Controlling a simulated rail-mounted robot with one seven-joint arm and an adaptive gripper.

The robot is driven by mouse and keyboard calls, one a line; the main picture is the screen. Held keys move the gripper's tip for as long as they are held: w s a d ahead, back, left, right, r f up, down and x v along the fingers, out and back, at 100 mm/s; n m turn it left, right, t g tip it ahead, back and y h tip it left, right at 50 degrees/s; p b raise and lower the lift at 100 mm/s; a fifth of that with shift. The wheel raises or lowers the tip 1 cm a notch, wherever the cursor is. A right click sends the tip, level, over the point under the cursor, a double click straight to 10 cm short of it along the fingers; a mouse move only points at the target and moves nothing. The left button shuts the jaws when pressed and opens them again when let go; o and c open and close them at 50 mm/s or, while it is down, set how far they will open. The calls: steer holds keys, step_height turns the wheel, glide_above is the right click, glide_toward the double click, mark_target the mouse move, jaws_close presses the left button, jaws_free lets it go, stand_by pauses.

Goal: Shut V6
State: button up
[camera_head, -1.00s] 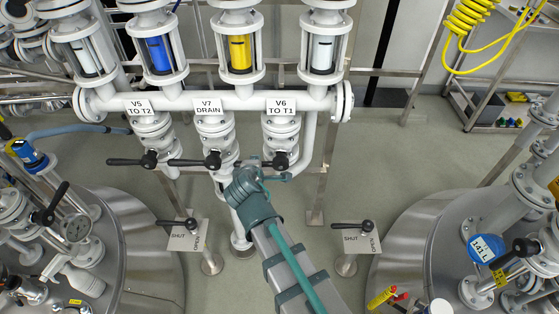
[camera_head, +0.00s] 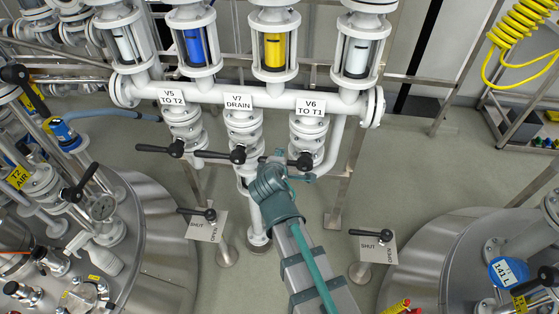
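The V6 valve (camera_head: 308,135), labelled "V6 TO T1" (camera_head: 311,106), is the right one of three white valves below the manifold. Its black handle (camera_head: 304,160) has its hub at the right, and the lever runs left toward my gripper. My teal gripper (camera_head: 272,164) is at the lever's left part, just below and left of V6. The gripper's back and wrist hide the fingers and most of the lever there. I cannot tell whether the fingers are closed on it or only beside it.
V7 DRAIN (camera_head: 243,130) and V5 (camera_head: 184,125) stand to the left, with black levers pointing left. Two SHUT/OPEN plates with levers, one left (camera_head: 207,226) and one right (camera_head: 372,245), stand lower down. Steel tanks flank both sides. A pipe (camera_head: 334,145) curves right of V6.

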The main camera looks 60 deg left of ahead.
steer(key=shift+d, duration=0.1)
steer(key=v, duration=1.2)
